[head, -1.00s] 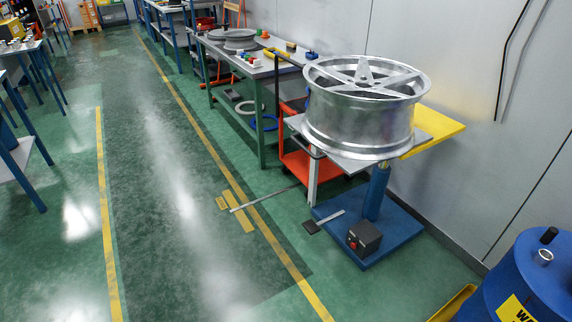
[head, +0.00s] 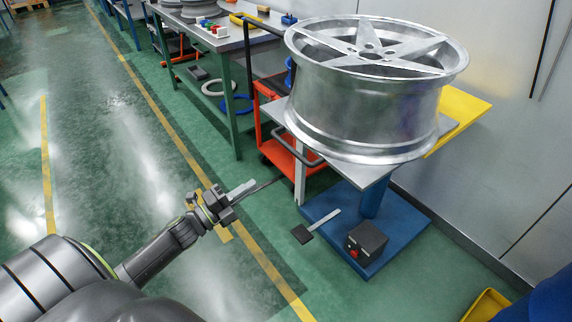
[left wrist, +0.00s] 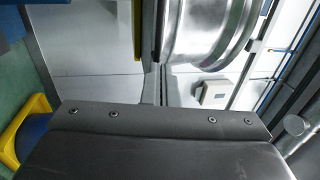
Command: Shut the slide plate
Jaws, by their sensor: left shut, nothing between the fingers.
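A large silver wheel rim (head: 375,105) rests on a grey metal plate (head: 368,176) on a blue post stand. A yellow plate (head: 462,112) sticks out beyond the wheel toward the wall; I cannot tell for sure whether it is the slide plate. My left gripper (head: 240,191) is shut and empty, in front of the stand and well apart from the plates. In the left wrist view, my dark gripper housing fills the bottom, and the wheel (left wrist: 208,30) shows at the top with a narrow yellow strip (left wrist: 137,28). My right gripper is not in view.
An orange trolley (head: 283,150) and a workbench (head: 215,40) stand behind left. A yellow tray (head: 487,304) lies at lower right. Floor at left is clear.

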